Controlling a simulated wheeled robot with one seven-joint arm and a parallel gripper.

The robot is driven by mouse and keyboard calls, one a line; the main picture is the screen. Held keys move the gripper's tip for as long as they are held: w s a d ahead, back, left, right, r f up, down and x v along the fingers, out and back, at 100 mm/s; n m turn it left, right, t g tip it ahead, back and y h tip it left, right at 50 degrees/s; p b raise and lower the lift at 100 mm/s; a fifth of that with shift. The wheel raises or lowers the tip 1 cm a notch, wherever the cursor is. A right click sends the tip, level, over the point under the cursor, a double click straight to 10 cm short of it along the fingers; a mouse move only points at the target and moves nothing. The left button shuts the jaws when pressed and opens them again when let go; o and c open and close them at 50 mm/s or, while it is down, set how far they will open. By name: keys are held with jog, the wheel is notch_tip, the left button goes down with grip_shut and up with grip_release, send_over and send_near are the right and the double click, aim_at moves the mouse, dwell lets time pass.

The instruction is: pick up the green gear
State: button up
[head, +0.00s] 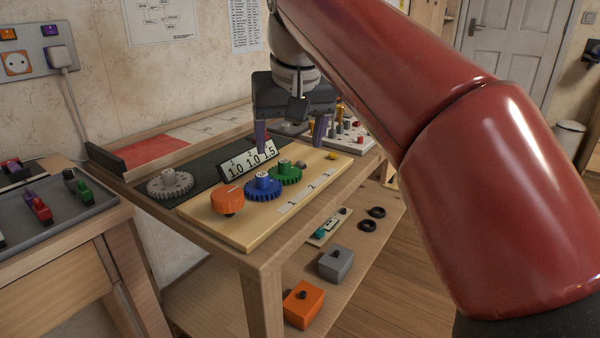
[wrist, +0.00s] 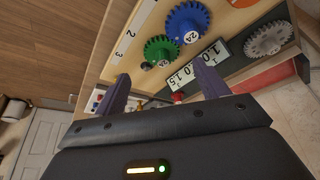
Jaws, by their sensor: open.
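The green gear (head: 285,174) sits on the light wooden board (head: 208,229), just right of and behind the blue gear (head: 263,190). In the wrist view the green gear (wrist: 158,51) lies beyond the fingertips, roughly in line with the gap between them. My gripper (head: 291,146) is open with nothing between its purple fingers. In the head view it hangs above and behind the green gear. In the wrist view my gripper (wrist: 163,72) shows both fingers wide apart. The exact gap between fingers and gear cannot be told.
An orange part (head: 228,201) stands left of the blue gear, and a grey gear (head: 170,184) lies on a dark mat. A number plate (head: 249,163) stands close behind the gears. Small pegs (head: 347,136) stand on a board at the right. The board's front strip is mostly clear.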

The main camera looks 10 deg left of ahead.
aim_at(285, 163)
jog(key=b+x, duration=0.2)
jog(key=x, duration=0.5)
jog(key=shift+w+a, duration=0.15)
jog(key=shift+a, duration=0.05)
jog(key=shift+r, duration=0.1)
jog(key=c, duration=1)
